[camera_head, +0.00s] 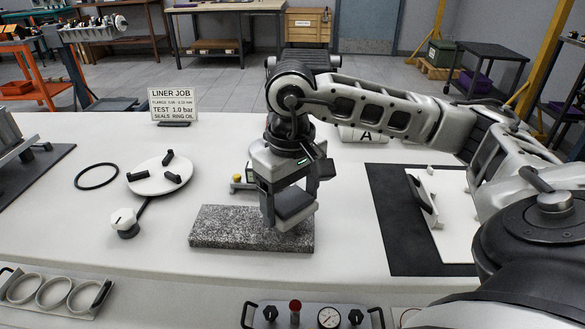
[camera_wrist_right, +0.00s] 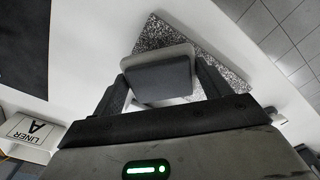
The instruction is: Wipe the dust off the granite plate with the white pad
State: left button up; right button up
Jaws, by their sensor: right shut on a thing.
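The granite plate (camera_head: 222,228) is a speckled grey slab lying on the white bench, left of the middle in the head view. It also shows in the right wrist view (camera_wrist_right: 153,36), behind the pad. My right gripper (camera_head: 290,197) points down over the plate's right part. It is shut on the pad (camera_head: 294,209), a block with a grey face and a paler edge. The pad fills the space between the fingers in the right wrist view (camera_wrist_right: 160,80). I cannot tell whether the pad touches the plate. No separate dust patch is clear. My left gripper is out of view.
A white disc with black grips (camera_head: 150,180), a white knob (camera_head: 125,221) and a black ring (camera_head: 97,176) lie to the left. A small yellow-topped part (camera_head: 237,178) sits behind the plate. A dark mat (camera_head: 390,215) lies right. A gauge panel (camera_head: 329,317) is in front.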

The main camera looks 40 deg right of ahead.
jog(key=shift+r+p, duration=1.35)
jog(key=shift+r, duration=1.3)
jog(key=shift+f, duration=0.1)
